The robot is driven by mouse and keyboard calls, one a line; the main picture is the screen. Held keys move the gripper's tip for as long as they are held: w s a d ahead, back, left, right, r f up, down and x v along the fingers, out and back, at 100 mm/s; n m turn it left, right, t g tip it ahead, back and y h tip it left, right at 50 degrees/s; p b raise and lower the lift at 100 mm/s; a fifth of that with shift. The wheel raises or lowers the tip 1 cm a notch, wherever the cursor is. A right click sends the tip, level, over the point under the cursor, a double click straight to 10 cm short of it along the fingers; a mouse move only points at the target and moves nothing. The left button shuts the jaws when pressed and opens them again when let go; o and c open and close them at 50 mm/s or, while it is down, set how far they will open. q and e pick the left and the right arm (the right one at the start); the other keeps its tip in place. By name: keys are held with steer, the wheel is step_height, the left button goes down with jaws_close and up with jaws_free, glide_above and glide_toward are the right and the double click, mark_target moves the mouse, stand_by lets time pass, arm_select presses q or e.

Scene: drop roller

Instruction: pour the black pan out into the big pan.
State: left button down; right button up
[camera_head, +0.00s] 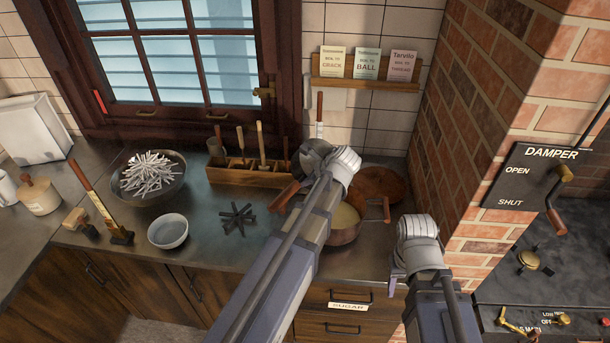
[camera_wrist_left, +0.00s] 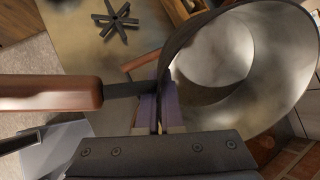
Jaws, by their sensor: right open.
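The black pan (camera_wrist_left: 240,60) fills the right of the left wrist view, tilted with its grey inside facing the camera. Its brown-gripped handle (camera_wrist_left: 50,92) points left. My left gripper (camera_wrist_left: 158,108) has its fingers close together at the pan's rim beside the handle stem. The big pan (camera_head: 342,234), coppery with a pale inside and brown side handles, stands on the counter, partly behind my left arm. My right gripper (camera_head: 398,272) is open and empty, in front of the counter at right.
A black star-shaped trivet (camera_head: 238,217), a small grey bowl (camera_head: 168,231) and a dark bowl of white sticks (camera_head: 150,176) are on the counter to the left. A wooden utensil rack (camera_head: 250,177) stands behind. A brick pillar (camera_head: 480,110) and stove (camera_head: 550,285) bound the right.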

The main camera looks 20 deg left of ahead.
arm_select(q)
steer(key=shift+a+r+g+h+p, duration=0.1)
steer(key=shift+r+g+h+p, duration=0.05)
steer(key=shift+h+p, duration=0.45)
steer(key=shift+a+r+g+h+p, duration=0.1)
steer(key=shift+g+h+p, duration=0.05)
steer(key=shift+h+p, duration=0.45)
steer(key=shift+f+h, duration=0.2)
steer(key=shift+h, duration=0.3)
steer(key=shift+d+f+g+h+p, duration=0.25)
steer(key=shift+f+g+h+p, duration=0.15)
steer(key=shift+h, duration=0.6)
steer(key=shift+d+f+h, duration=0.1)
steer(key=shift+f+h, duration=0.1)
steer(key=shift+h, duration=0.4)
steer(key=shift+d+r+g+h, duration=0.1)
steer(key=shift+d+g+h, duration=0.15)
steer(key=shift+h, duration=0.25)
step_height(320, 180, up, 2)
steer(key=p, duration=0.2)
steer(key=shift+s+r+p, duration=0.15)
steer(key=shift+r+p, duration=0.05)
steer(key=shift+p, duration=0.1)
steer(key=shift+r, duration=0.1)
